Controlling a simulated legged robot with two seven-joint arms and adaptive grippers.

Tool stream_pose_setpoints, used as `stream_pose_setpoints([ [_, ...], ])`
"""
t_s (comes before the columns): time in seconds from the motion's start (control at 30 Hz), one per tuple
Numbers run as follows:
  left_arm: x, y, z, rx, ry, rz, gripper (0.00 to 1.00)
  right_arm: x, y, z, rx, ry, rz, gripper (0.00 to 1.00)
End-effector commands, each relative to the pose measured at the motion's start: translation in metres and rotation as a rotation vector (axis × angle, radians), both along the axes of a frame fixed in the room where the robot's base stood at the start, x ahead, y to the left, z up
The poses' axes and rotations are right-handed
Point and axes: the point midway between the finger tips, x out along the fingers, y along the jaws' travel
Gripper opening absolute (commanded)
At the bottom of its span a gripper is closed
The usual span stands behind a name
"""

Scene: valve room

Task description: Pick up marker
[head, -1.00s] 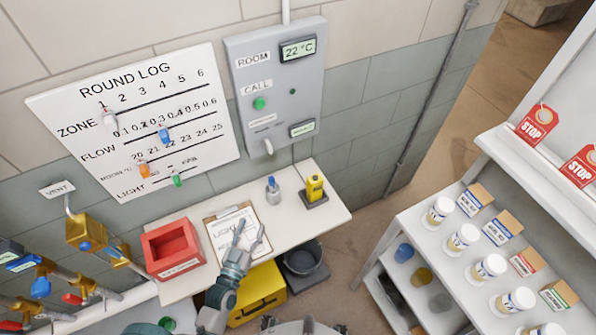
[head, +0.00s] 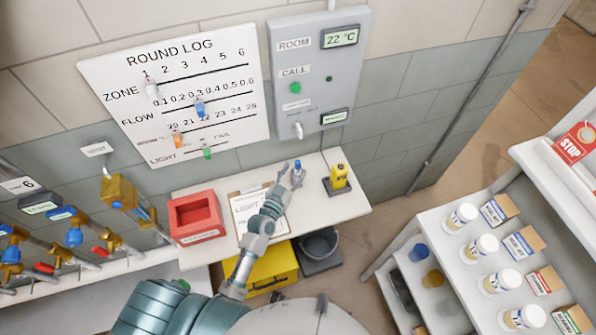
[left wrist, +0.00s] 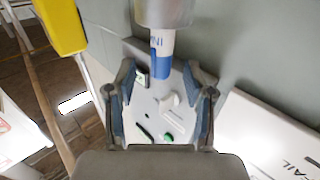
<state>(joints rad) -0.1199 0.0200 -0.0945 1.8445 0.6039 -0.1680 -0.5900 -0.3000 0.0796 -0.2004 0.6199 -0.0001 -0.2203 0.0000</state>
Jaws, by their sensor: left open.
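The marker (head: 298,164) stands in a small grey holder (head: 298,179) on the white shelf; its blue end is up. In the left wrist view the marker (left wrist: 161,52) shows a white body and a blue end, with the grey holder (left wrist: 163,11) at the top edge. My left gripper (head: 289,172) is open and close beside the marker in the head view. In the left wrist view the marker's blue end lies between the open fingers (left wrist: 160,78), with gaps on both sides. My right gripper is not in view.
A yellow device (head: 339,178) stands right of the holder. A clipboard (head: 245,215) lies under my left arm, and a red open box (head: 195,214) is to the left. The wall panel (head: 318,72) is behind. White jars (head: 487,246) stand on the right rack.

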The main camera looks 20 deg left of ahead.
Motion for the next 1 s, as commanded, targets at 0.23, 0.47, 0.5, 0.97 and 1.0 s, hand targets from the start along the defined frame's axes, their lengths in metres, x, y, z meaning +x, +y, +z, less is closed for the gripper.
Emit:
stream_pose_setpoints([
  [0.23, 0.034, -0.006, 0.002, -0.001, -0.002, 0.000, 0.53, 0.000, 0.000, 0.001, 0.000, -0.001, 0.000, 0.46],
  [0.47, 0.035, -0.006, 0.002, 0.000, -0.001, 0.000, 0.53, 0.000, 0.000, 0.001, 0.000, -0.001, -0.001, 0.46],
  [0.5, 0.035, -0.006, 0.002, 0.000, -0.001, 0.000, 0.48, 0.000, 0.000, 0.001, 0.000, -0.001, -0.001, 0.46],
  [0.97, 0.035, -0.006, 0.002, 0.000, -0.001, 0.000, 0.02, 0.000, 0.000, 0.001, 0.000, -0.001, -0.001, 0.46],
  [1.0, 0.035, -0.006, 0.002, 0.000, -0.001, 0.000, 0.02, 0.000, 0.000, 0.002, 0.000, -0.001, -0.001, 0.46],
])
